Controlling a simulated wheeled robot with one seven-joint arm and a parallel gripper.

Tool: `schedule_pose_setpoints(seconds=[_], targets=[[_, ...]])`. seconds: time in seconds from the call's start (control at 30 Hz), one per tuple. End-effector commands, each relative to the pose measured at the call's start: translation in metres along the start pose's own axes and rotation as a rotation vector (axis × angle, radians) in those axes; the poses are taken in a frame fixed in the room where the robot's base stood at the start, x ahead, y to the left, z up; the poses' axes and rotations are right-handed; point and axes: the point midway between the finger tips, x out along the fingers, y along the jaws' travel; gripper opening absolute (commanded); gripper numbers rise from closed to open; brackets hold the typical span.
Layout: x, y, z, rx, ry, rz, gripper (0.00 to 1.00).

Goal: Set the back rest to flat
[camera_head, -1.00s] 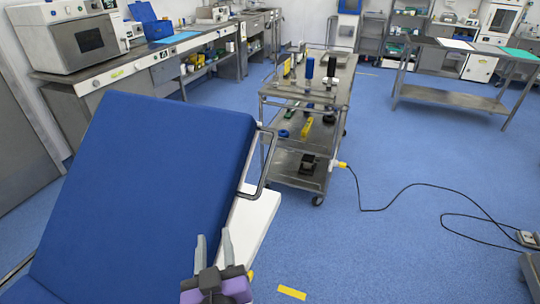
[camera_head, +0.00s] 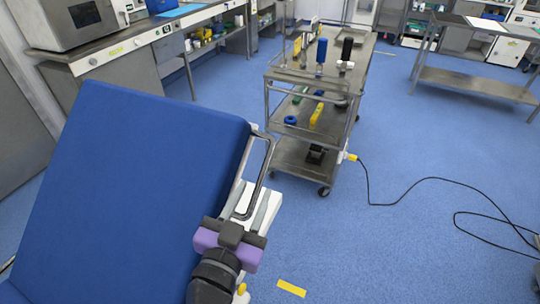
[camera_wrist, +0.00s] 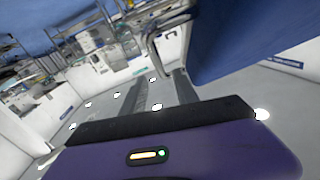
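The blue back rest (camera_head: 140,180) is raised and steeply tilted in the head view. Its blue surface also shows at the upper right of the wrist view (camera_wrist: 245,40). A bent metal handle (camera_head: 262,168) sticks out from its right edge; in the wrist view the handle (camera_wrist: 152,50) is just beyond my fingers. My gripper (camera_head: 259,190) has its two grey fingers apart, with nothing seen held between them. The fingers point toward the handle and overlap its lower part in the head view. I cannot tell whether they touch it.
A white panel (camera_head: 240,203) lies behind my fingers, beside the back rest. A steel trolley (camera_head: 290,72) with bottles and tools stands beyond it. A black cable (camera_head: 400,203) runs over the floor at right. A counter (camera_head: 105,58) lines the left; floor between is clear.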

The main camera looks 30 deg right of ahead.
Motion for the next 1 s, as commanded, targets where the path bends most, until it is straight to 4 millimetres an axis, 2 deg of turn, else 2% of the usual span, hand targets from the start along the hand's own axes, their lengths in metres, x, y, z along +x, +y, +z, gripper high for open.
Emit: schedule_pose_setpoints(seconds=[0.17, 0.4, 0.6, 0.97, 1.0], targets=[[0.015, 0.001, -0.002, -0.001, 0.002, 0.005, 0.36], [0.052, 0.001, -0.002, -0.001, 0.001, 0.004, 0.36], [0.073, 0.000, -0.001, -0.001, 0.001, 0.003, 0.36], [0.078, 0.000, 0.000, 0.000, 0.000, 0.001, 0.36], [0.078, 0.000, 0.000, 0.000, 0.000, 0.001, 0.28]])
